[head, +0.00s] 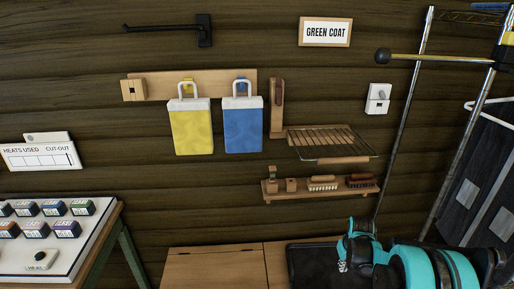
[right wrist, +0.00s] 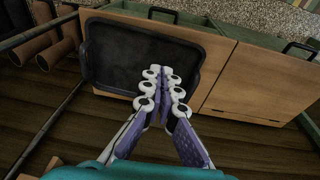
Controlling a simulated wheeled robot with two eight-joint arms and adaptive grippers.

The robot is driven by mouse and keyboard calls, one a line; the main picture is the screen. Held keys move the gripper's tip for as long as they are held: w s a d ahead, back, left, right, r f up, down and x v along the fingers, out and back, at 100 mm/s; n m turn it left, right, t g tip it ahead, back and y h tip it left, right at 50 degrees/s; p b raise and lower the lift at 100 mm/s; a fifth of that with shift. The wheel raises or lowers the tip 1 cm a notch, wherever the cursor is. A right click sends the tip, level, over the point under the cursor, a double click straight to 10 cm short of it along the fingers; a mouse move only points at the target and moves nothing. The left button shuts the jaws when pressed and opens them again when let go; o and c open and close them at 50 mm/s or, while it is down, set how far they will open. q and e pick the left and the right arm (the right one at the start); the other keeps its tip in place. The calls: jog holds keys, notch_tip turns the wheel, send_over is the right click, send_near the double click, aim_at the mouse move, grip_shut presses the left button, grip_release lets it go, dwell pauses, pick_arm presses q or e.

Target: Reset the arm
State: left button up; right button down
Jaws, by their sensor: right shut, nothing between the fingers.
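My right arm, teal and black, comes in at the bottom right of the head view. Its right gripper (head: 344,265) shows only in part, low over a dark tray (head: 305,262) on a wooden cabinet. In the right wrist view the right gripper (right wrist: 163,88) has its purple and white fingers together with nothing between them. It points towards the black-rimmed tray (right wrist: 120,58), and I cannot tell the gap. My left gripper is in neither view.
A yellow bag (head: 191,132) and a blue bag (head: 243,130) hang on the plank wall. A wire rack (head: 330,143) and a small brush shelf (head: 320,190) stick out above the cabinet (head: 215,267). A metal rail stand (head: 404,120) rises at right. A sloped panel (head: 70,245) stands at left.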

jog(key=s+a+r+t, duration=0.1)
jog(key=s+a+r, duration=0.35)
jog(key=r, duration=0.25)
jog(key=s+a+r+t, duration=0.1)
jog(key=s+a+r, duration=0.2)
jog(key=s+r, duration=0.4)
jog(key=s+a+r+t, duration=0.1)
jog(key=s+a, duration=0.2)
jog(key=s, duration=0.3)
jog(key=s+a+r+t, duration=0.1)
jog(key=s+a+t, duration=0.1)
jog(key=s, duration=0.5)
jog(key=shift+a+r+m, duration=0.25)
jog(key=shift+a+m, duration=0.05)
jog(key=shift+a, duration=0.3)
